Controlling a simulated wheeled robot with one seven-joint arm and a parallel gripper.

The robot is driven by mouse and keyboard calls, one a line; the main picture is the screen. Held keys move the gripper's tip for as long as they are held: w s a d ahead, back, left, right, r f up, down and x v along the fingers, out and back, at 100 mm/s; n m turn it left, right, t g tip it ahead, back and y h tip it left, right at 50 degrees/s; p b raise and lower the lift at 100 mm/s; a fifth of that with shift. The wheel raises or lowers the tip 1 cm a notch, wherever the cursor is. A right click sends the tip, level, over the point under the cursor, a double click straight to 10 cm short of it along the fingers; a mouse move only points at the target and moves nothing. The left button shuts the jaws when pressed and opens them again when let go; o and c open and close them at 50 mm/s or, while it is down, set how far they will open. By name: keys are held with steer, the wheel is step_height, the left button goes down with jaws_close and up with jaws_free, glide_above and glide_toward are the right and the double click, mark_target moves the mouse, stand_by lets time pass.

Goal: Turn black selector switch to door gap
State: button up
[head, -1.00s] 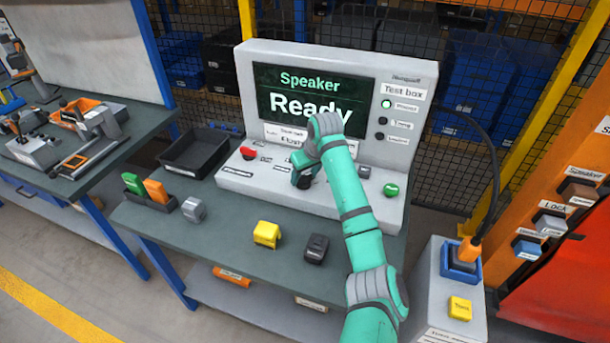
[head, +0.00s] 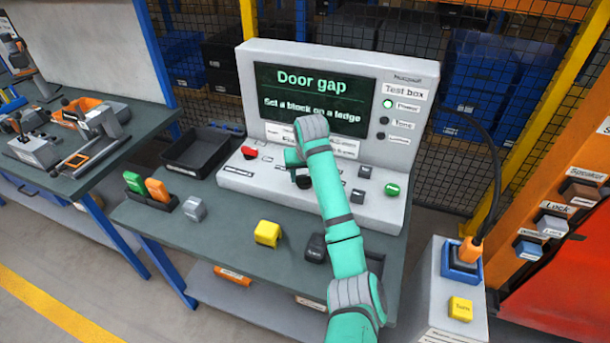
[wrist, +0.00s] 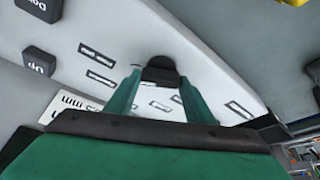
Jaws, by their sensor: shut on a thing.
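The black selector switch (head: 304,183) is on the sloped grey panel of the test box (head: 235,172). In the wrist view the switch's dark round knob (wrist: 159,71) sits between the tips of my two green fingers. My gripper (head: 297,174) is shut on the knob, and my arm reaches over the table to it. In the head view the gripper partly hides the switch. The screen (head: 280,90) reads "Door gap", with a line below about setting a block on a ledge.
A red button (head: 249,152) is left of the switch; a dark square button (head: 357,196) and a green one (head: 393,190) are right. A yellow block (head: 267,233), a grey block (head: 194,208) and a black block (head: 316,247) lie on the table in front. A black tray (head: 202,150) stands left.

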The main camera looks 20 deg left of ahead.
steer(key=o, duration=1.1)
steer(key=shift+c, duration=0.2)
steer(key=shift+r, duration=0.1)
steer(key=v, duration=1)
steer(key=shift+r, duration=0.35)
steer(key=shift+d, duration=0.15)
